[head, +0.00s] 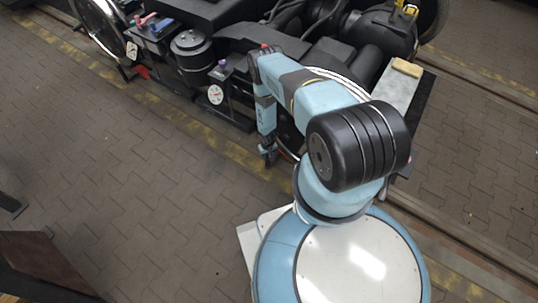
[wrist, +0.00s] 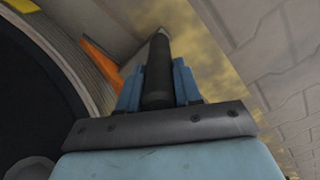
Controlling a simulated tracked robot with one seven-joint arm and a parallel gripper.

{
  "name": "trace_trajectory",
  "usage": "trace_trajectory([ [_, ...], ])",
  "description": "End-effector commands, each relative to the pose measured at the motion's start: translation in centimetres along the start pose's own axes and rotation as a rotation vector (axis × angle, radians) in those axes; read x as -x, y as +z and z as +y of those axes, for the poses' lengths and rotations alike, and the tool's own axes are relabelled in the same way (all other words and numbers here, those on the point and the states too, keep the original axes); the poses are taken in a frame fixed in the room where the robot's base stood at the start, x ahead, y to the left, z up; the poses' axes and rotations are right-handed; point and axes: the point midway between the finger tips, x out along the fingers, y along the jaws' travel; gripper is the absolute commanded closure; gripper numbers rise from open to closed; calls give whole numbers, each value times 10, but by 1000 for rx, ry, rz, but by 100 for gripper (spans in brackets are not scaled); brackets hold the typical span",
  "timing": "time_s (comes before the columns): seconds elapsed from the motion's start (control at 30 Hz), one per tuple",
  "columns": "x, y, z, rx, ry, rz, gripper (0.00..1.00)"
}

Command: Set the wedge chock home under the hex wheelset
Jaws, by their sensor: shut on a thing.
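My gripper (head: 267,156) points down beside the near wheel, low over the paving; the arm hides most of this wheel in the head view. In the wrist view my gripper (wrist: 157,85) has its blue fingers shut on a dark upright handle (wrist: 157,68). An orange piece (wrist: 101,62), perhaps part of the wedge chock, shows beyond the fingers, beside the wheel (wrist: 35,85) with its pale metal rim. Whether the handle joins the orange piece is hidden. I cannot tell which wheelset is the hex one.
Another wheel (head: 98,25) stands at upper left, with a red piece (head: 142,72) at its foot. White round plates (head: 215,95) hang on the dark bogie frame (head: 235,70). A tan block (head: 407,67) lies on a grey ledge (head: 402,92).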

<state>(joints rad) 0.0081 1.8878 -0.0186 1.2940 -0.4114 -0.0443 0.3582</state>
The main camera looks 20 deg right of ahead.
Motion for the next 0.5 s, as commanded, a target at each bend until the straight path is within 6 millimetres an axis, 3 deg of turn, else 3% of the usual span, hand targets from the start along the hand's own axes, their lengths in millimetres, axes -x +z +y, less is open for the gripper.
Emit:
trace_trajectory([
  [0.03,0,1,1,-2,0,-2,100],
  [0.07,0,1,2,-3,0,-2,65],
  [0.37,0,1,3,-6,0,-1,37],
  [0.5,0,0,3,-6,0,-1,36],
])
